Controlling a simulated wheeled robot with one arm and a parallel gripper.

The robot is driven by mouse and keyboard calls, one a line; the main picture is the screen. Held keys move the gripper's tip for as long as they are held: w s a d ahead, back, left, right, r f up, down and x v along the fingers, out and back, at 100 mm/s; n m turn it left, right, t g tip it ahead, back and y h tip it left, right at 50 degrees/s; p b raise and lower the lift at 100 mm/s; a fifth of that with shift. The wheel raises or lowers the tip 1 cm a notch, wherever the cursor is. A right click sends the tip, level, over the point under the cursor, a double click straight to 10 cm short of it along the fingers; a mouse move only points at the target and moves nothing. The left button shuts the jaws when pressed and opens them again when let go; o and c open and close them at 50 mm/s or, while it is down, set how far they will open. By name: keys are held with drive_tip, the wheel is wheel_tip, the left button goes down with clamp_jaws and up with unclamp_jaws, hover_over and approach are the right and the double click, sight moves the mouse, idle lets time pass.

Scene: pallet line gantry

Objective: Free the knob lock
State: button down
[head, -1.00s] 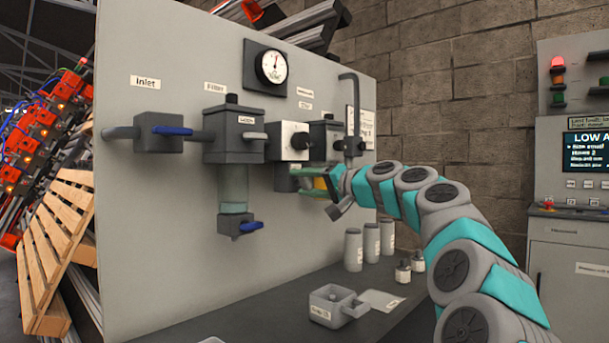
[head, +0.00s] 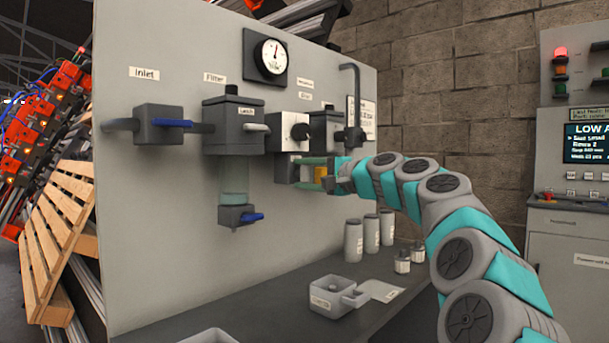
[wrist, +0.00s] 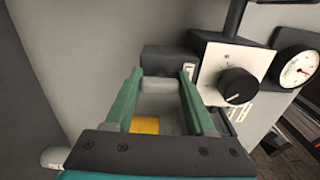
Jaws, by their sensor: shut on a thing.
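The regulator's black knob (head: 300,132) sits on a white-faced block (head: 285,130) on the panel. It also shows in the wrist view (wrist: 237,87), to the right of my fingers and apart from them. My gripper (head: 314,173) is below and right of the knob, its green fingers pointing left along the panel. In the wrist view, the fingers (wrist: 160,78) are on either side of a pale grey, clear-looking piece (wrist: 160,100) with yellow (wrist: 145,125) in it. It looks like the bowl under the dark unit (head: 326,130). The exact contact is partly hidden. No separate lock part can be made out.
The filter (head: 233,125), with a clear bowl and blue drain lever, and the inlet valve (head: 160,125) are at left. A round gauge (head: 272,56) is above. The bench below holds grey bottles (head: 354,240), small jars and an open box (head: 335,297).

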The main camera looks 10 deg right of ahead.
drive_tip(key=shift+d, duration=0.1)
drive_tip(key=shift+c, duration=1.2)
unclamp_jaws()
drive_tip(key=b+v, duration=0.1)
drive_tip(key=v, duration=0.6)
drive_tip(key=shift+s+d, duration=0.25)
drive_tip(key=shift+s, duration=0.05)
